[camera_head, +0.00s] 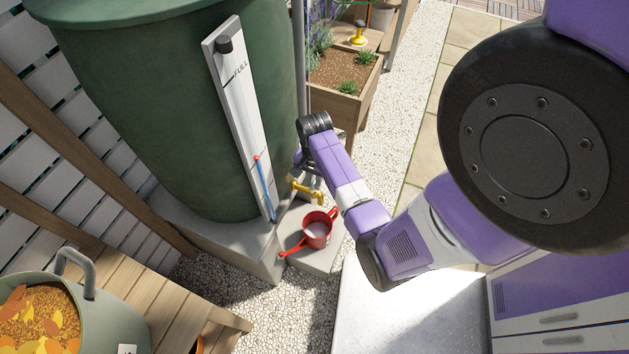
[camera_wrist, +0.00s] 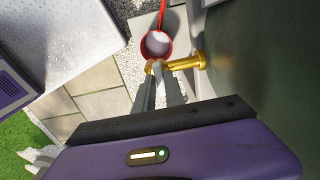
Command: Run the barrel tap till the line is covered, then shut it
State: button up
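The green water barrel (camera_head: 170,110) stands on a grey block, with a white gauge board (camera_head: 236,105) marked FULL and a blue column topped by red below mid-height. Its brass tap (camera_head: 304,190) sticks out low on the right. My gripper (camera_head: 314,184) is at the tap; in the wrist view its fingertips (camera_wrist: 160,70) lie close together against the tap's brass end (camera_wrist: 198,61). I cannot tell whether they clasp it. A red handled pot (camera_head: 317,229) stands below the tap, pale inside; it also shows in the wrist view (camera_wrist: 157,43). No line or water stream can be made out.
A wooden bench (camera_head: 170,305) at lower left carries a green pot of orange leaves (camera_head: 85,310). A wooden planter (camera_head: 345,85) stands behind the tap. White gravel (camera_head: 295,320) and paving lie around, with a pale fence at left.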

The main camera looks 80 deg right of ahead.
grip_shut()
jog(key=shift+r+p, duration=0.1)
jog(key=shift+p, duration=0.2)
jog(key=shift+r+n+p, duration=0.1)
jog(key=shift+n+p, duration=0.7)
jog(key=shift+n, duration=0.2)
jog(key=n+p, duration=0.2)
jog(key=shift+n, duration=0.4)
jog(key=n+p, duration=0.1)
jog(key=n, duration=0.2)
jog(key=shift+p, duration=0.3)
jog(key=shift+n+p, duration=0.5)
jog(key=shift+n, duration=1.4)
